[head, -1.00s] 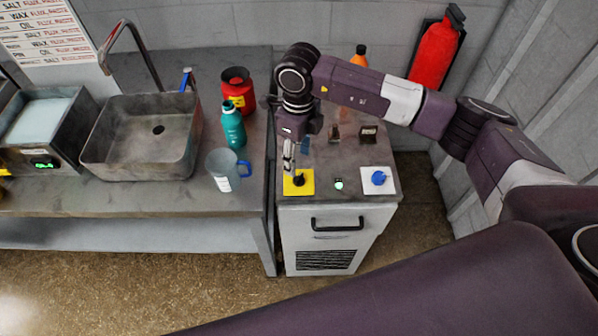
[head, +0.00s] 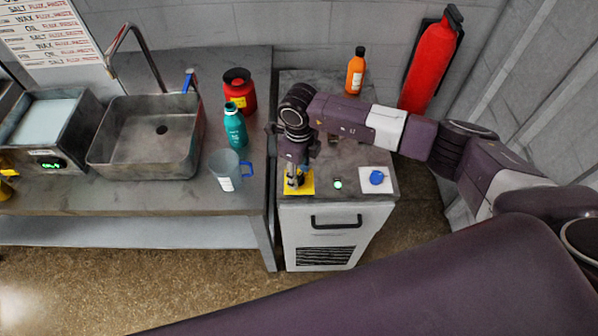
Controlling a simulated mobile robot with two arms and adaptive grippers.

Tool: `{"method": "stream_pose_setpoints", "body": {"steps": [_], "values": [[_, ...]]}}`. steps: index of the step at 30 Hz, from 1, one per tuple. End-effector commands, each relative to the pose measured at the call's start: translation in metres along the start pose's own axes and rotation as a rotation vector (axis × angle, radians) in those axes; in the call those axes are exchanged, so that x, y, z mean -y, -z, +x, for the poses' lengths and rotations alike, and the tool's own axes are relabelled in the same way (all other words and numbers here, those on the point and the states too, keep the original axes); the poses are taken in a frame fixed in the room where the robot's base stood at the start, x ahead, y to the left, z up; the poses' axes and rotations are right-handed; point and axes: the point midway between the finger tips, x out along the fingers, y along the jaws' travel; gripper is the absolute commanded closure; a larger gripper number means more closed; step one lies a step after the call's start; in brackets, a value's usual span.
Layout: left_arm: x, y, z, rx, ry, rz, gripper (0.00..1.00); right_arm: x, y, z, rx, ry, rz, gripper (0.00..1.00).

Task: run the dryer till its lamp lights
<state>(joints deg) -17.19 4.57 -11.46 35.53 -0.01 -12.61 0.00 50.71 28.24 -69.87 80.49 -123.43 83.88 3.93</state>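A grey cabinet (head: 320,240) with a handle and a vent stands right of the bench; I cannot tell for sure that it is the dryer. On its top are a yellow plate (head: 306,189), a small lamp (head: 338,184) that shows bright pale green, and a blue knob (head: 376,177) on a white plate (head: 377,187). My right gripper (head: 297,184) points down at the yellow plate. It hides the black knob there, and whether it touches or grips that knob is not clear. My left gripper is not in view.
An orange bottle (head: 356,72) stands at the cabinet's back. A fire extinguisher (head: 431,62) hangs on the wall. On the bench are a red canister (head: 239,92), teal bottle (head: 235,127), grey mug (head: 226,171), sink (head: 150,140) and a box with a green display (head: 50,165).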

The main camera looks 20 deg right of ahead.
Motion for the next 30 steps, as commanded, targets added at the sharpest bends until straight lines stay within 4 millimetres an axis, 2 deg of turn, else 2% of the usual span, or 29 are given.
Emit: {"method": "stream_pose_setpoints", "body": {"steps": [1,8,9,14,20,30], "values": [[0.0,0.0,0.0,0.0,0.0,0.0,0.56,0.0,0.0,0.0,0.0,0.0,0.0,0.69],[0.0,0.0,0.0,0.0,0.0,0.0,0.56,0.0,0.0,0.0,0.0,0.0,0.0,0.94],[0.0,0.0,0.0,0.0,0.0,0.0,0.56,0.0,0.0,0.0,0.0,0.0,0.0,0.95],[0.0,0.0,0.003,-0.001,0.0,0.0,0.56,0.001,0.0,0.001,0.0,0.0,-0.011,0.95],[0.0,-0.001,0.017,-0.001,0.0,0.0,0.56,0.001,0.0,0.003,0.002,0.003,-0.078,0.96],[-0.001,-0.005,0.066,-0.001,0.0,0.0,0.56,0.002,-0.001,0.007,0.002,0.005,-0.347,0.96]]}}
